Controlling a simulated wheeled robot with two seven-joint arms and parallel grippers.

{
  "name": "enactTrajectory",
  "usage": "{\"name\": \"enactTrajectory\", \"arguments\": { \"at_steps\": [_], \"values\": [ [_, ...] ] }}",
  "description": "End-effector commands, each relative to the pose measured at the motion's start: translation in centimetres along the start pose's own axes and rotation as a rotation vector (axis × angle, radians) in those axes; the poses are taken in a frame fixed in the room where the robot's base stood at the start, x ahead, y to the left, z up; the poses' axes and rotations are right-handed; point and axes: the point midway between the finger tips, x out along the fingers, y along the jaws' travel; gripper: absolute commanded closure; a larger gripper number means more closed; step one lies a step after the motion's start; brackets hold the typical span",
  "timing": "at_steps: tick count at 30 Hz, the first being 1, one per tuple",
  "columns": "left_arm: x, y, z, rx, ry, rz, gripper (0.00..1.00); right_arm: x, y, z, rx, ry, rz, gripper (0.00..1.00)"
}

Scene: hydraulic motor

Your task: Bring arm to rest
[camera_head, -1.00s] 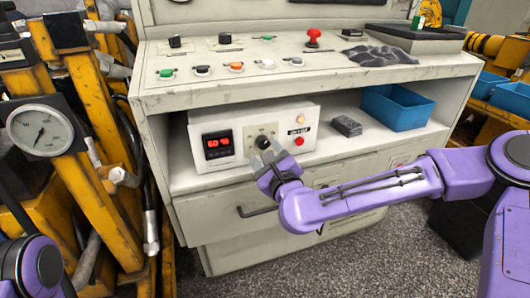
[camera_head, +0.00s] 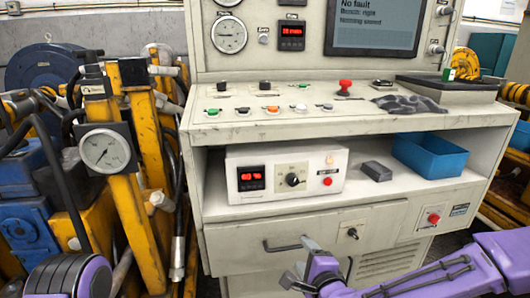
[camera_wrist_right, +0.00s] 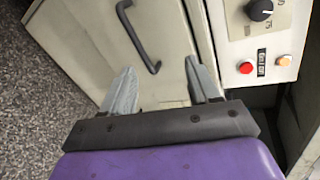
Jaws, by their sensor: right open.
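My right gripper (camera_head: 303,265) is low in front of the cabinet's drawer in the head view, below the control box (camera_head: 285,173). In the right wrist view, its two grey fingers (camera_wrist_right: 163,88) are spread apart with nothing between them. The black knob (camera_head: 292,180) on the control box is clear of the gripper; it also shows in the right wrist view (camera_wrist_right: 259,9). My left arm (camera_head: 75,277) shows only in part at the lower left of the head view, and its gripper is out of sight.
The drawer handle (camera_head: 284,245) sticks out close to the right gripper. A blue bin (camera_head: 430,153) and a dark grey block (camera_head: 376,171) sit on the shelf. Yellow machinery with a gauge (camera_head: 104,150) stands at left. A screen (camera_head: 374,26) reads "No fault".

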Motion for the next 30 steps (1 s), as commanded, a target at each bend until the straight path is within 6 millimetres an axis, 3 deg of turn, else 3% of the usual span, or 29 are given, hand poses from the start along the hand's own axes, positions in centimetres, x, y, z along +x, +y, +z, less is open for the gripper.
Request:
{"name": "enactTrajectory", "arguments": {
  "at_steps": [1, 6, 10, 15, 20, 22, 30],
  "values": [
    [0.0, 0.0, 0.0, 0.000, 0.000, 0.000, 1.00, -0.3, 4.5, -1.1, -0.132, 0.018, 0.105, 0.40],
    [0.0, 0.0, 0.0, 0.000, 0.000, 0.000, 1.00, -4.6, 18.3, -7.0, -0.563, 0.040, 0.465, 0.40],
    [0.0, 0.0, 0.0, 0.000, 0.000, 0.000, 1.00, -9.6, 25.4, -11.8, -0.813, 0.025, 0.702, 0.40],
    [0.0, 0.0, 0.0, 0.000, 0.000, 0.000, 1.00, -16.0, 30.6, -17.4, -1.031, 0.007, 0.940, 0.40],
    [0.0, 0.0, 0.0, 0.000, 0.000, 0.000, 1.00, -22.1, 34.1, -21.3, -1.199, -0.044, 1.124, 0.40],
    [-3.2, -0.3, -1.3, 0.000, -0.001, -0.001, 1.00, -23.2, 31.0, -20.3, -1.185, -0.045, 1.124, 0.40],
    [-11.6, -1.1, -4.8, 0.000, 0.000, 0.000, 1.00, -25.9, 22.6, -18.1, -1.180, -0.043, 1.120, 0.40]
  ]
}}
